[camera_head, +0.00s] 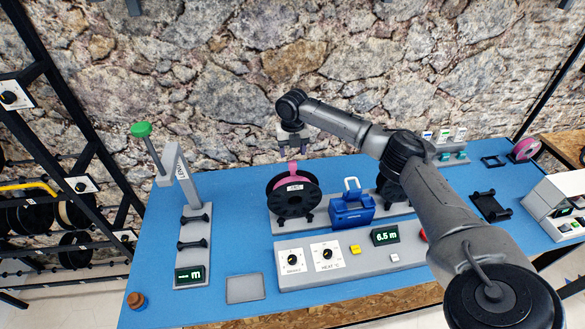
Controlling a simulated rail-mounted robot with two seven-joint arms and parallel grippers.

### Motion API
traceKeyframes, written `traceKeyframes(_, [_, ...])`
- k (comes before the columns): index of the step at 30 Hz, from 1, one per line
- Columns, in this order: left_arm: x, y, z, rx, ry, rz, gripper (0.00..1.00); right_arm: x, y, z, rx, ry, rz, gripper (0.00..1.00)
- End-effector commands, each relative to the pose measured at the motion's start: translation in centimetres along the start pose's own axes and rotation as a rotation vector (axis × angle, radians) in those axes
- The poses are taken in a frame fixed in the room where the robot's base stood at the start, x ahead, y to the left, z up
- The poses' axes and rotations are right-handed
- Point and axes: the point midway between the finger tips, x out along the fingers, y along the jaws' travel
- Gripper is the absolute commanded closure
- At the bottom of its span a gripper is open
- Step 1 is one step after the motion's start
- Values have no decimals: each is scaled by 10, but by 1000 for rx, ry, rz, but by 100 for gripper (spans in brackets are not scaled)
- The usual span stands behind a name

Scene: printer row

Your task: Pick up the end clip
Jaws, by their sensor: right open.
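My right gripper (293,148) hangs pointing down in front of the stone wall, above the pink filament spool (292,200). Its fingers are open, and they are small and partly dark in the head view. A pink strip rises from the top of the spool, just below the fingers. I cannot make out a clear end clip; one may be hidden near the fingers or be too small to tell. My left gripper is not in view.
A blue box with a handle (352,208) stands beside the spool. A grey control panel (345,262) is in front. A grey post with a green knob (141,130) stands at left. A grey square plate (245,288) and a small brown object (136,300) lie on the blue table (229,225).

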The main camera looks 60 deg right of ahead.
Motion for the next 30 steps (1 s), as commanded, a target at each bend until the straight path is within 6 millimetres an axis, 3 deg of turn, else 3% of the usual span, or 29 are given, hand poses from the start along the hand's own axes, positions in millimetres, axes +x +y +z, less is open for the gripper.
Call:
traceKeyframes(8, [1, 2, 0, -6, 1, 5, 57, 15, 0, 0, 1, 0, -1, 43])
traceKeyframes(19, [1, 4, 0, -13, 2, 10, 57, 58, 0, -3, 1, 0, -1, 43])
traceKeyframes(30, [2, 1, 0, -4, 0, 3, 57, 63, 0, -3, 1, -1, 0, 44])
